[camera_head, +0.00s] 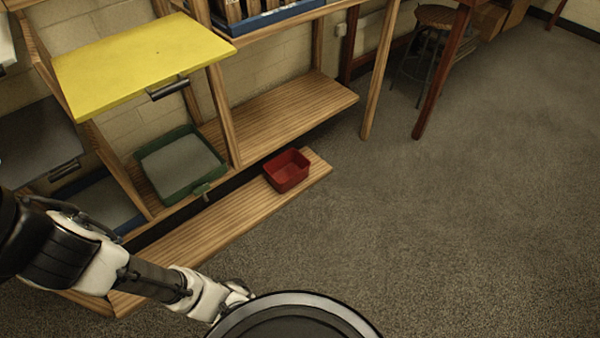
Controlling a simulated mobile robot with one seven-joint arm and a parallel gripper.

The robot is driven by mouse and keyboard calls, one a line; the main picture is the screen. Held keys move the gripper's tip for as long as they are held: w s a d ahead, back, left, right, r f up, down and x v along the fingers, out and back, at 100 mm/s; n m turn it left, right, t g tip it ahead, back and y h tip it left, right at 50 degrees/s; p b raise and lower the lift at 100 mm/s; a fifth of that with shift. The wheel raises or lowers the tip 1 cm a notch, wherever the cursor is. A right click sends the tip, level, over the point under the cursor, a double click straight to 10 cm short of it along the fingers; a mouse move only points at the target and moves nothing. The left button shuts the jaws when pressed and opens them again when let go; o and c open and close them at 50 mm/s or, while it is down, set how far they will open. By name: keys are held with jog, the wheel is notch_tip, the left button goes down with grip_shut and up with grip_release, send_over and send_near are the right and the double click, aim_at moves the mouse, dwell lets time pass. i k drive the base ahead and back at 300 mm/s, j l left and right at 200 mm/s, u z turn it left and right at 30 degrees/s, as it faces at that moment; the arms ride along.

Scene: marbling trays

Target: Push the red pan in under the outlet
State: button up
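The red pan (286,170) is a small open rectangular box. It sits on the low wooden ledge (222,216), toward the ledge's far right end, and looks empty. A green tray (196,138) with a grey surface inside stands in the shelf bay to the left of the pan. A small spout-like fitting (201,189) on its front edge may be the outlet; I cannot tell for sure. My gripper (238,290) is at the bottom, well in front of the pan and apart from it. Its fingers are too small and partly hidden to read.
A yellow panel (142,62) with a dark handle juts out above the green tray. A wooden shelf (275,118) lies behind the pan. A stool (437,17) stands at the back. The carpet (460,200) on the right is clear.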

aim_at(290, 168)
jog(key=i+l, duration=0.4)
jog(key=i, duration=0.15)
jog(key=i+l+u, duration=0.1)
jog(key=i+l, duration=0.3)
jog(key=i, duration=0.15)
